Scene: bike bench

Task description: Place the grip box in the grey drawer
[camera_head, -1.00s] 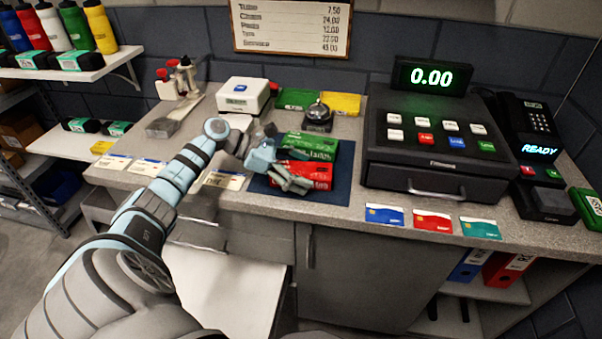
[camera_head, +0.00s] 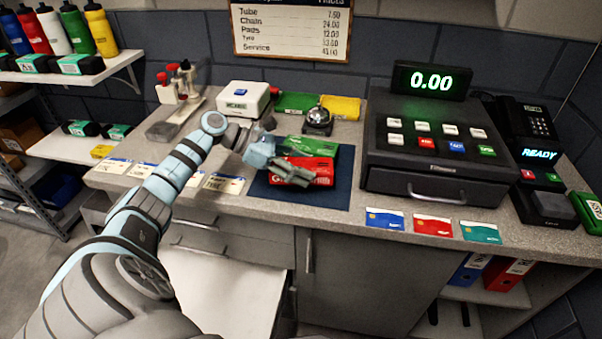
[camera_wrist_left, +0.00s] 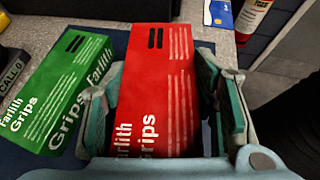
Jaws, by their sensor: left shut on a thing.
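Two grip boxes lie side by side on a dark blue mat (camera_head: 335,197) on the counter. The red grip box (camera_head: 322,167) is nearer and the green grip box (camera_head: 313,146) is behind it. My left gripper (camera_head: 292,174) is shut on the red box. In the left wrist view the red box (camera_wrist_left: 155,85) stands between the gripper's fingers (camera_wrist_left: 165,105), and the green box (camera_wrist_left: 58,88) is beside it, outside them. Grey drawer fronts (camera_head: 250,228) show under the counter, partly hidden by my left arm. My right gripper is out of view.
A cash register (camera_head: 437,150) and card terminal (camera_head: 545,195) stand at the right. A bell (camera_head: 318,118) and white box (camera_head: 244,98) are behind the mat. Cards (camera_head: 433,223) lie along the front edge. A cabinet door (camera_head: 365,275) is below.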

